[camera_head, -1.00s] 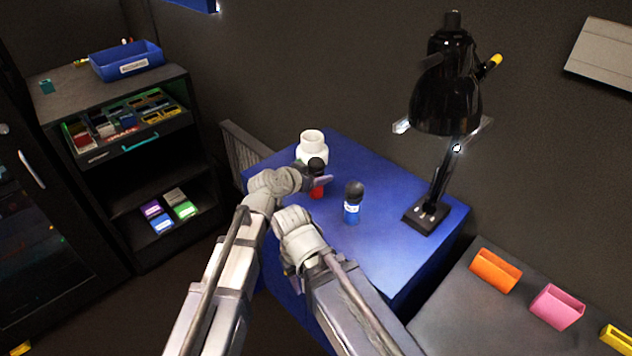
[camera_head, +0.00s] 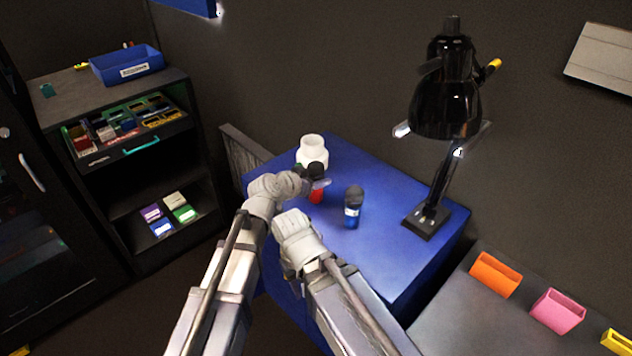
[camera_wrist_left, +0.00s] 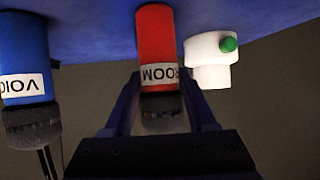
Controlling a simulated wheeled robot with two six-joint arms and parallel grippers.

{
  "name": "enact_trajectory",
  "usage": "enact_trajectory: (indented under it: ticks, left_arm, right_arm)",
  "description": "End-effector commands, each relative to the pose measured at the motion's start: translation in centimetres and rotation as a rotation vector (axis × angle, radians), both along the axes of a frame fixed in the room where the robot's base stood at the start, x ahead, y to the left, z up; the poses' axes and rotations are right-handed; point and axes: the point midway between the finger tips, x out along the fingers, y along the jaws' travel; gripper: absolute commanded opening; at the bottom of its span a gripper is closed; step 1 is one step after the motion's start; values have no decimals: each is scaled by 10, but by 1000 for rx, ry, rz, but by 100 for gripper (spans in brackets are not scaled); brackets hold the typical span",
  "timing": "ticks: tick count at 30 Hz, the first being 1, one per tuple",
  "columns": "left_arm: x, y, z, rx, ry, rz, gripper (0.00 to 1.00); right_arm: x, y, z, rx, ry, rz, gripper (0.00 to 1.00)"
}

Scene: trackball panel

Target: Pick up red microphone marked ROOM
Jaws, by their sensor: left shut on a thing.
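The red microphone (camera_head: 316,197) with a dark head stands upright on the blue desk (camera_head: 390,262). In the left wrist view, the red microphone (camera_wrist_left: 157,45) appears upside down, with a white ROOM label. My left gripper (camera_head: 316,181) is shut on it near its label and dark head; in the left wrist view the fingers (camera_wrist_left: 162,100) are on either side.
A blue microphone (camera_head: 353,212) stands to the right of the red one. A white jar (camera_head: 312,150) with a green spot (camera_wrist_left: 229,44) stands just behind. A black lamp (camera_head: 445,105) stands at the desk's right. The desk's front right is clear.

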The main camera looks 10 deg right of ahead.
Motion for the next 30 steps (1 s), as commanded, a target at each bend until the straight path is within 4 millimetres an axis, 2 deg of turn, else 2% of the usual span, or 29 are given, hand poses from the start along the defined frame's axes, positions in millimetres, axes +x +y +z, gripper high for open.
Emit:
enact_trajectory:
  ticks: [8, 24, 30]
  left_arm:
    - [0, 0, 17, -1, -1, 0, 0]
    - [0, 0, 94, -1, -1, 0, 0]
    - [0, 0, 101, -1, -1, 0, 0]
  right_arm:
    - [0, 0, 17, 0, 0, 0, 50]
    - [0, 0, 93, 0, 0, 0, 50]
    - [0, 0, 101, 0, 0, 0, 50]
